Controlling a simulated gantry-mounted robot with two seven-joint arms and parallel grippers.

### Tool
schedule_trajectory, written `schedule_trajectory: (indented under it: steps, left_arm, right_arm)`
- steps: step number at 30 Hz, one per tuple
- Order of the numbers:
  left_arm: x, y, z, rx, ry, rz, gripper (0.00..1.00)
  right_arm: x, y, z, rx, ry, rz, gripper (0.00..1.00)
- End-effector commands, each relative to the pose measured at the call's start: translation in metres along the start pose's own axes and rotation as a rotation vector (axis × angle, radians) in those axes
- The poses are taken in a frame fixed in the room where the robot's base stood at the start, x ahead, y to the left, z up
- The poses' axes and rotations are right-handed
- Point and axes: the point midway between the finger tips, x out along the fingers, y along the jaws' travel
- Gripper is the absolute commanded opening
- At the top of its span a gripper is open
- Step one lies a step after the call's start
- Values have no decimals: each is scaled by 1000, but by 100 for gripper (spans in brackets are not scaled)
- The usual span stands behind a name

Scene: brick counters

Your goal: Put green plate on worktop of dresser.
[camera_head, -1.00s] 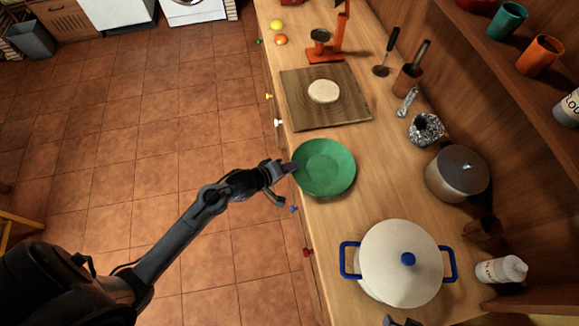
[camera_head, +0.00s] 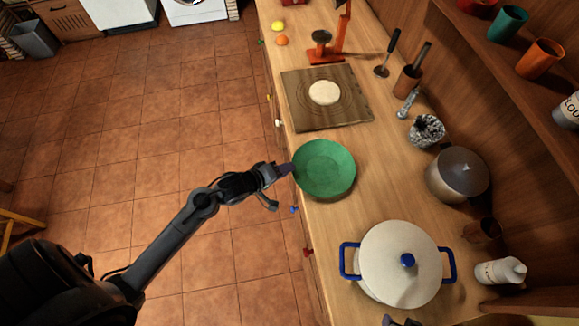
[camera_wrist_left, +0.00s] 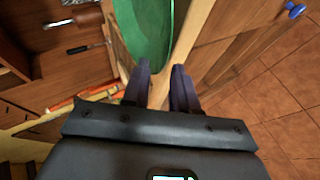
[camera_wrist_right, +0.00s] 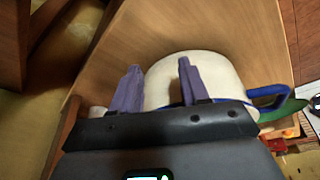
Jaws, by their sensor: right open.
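The green plate (camera_head: 325,170) lies flat on the wooden worktop (camera_head: 375,175) of the dresser, near its left edge. My left gripper (camera_head: 280,172) is at the plate's left rim. In the left wrist view, the fingers of my left gripper (camera_wrist_left: 163,72) stand apart with a narrow gap, and the green plate (camera_wrist_left: 145,30) is just beyond the fingertips; whether they touch it I cannot tell. My right gripper (camera_wrist_right: 158,72) is open and empty, close to the white pot (camera_wrist_right: 205,75); only a bit of it shows at the bottom of the head view.
A white pot (camera_head: 405,255) with blue handles stands nearer than the plate. A wooden board (camera_head: 350,110) with dough (camera_head: 324,92) lies beyond it. The worktop right of the plate is clear.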

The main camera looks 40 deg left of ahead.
Motion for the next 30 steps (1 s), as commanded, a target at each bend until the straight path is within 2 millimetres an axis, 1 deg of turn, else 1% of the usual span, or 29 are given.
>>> schedule_trajectory:
  steps: [1, 6, 12, 18, 23, 26, 30]
  left_arm:
    - [-11, 0, 0, 0, 0, -2, 28]
    - [-43, 0, 0, 0, -1, -2, 28]
    - [-73, 0, 0, 0, 0, -1, 28]
    - [-88, 0, 0, 1, -1, -1, 28]
    - [-92, 0, 2, 65, 11, -33, 28]
    - [-94, -2, 7, 183, 26, -96, 28]
    - [-103, -6, 18, 429, 15, -241, 28]
  right_arm:
    - [-3, 0, -1, 0, 0, 0, 45]
    - [-8, 1, -2, -3, 0, 2, 45]
    - [-12, 2, -3, -8, -1, 6, 45]
    - [-14, 3, -4, -10, -2, 7, 45]
    - [-14, 3, -4, -9, -1, 7, 45]
    - [-14, 2, -4, -8, -1, 6, 45]
    - [-14, 2, -4, -5, -1, 4, 45]
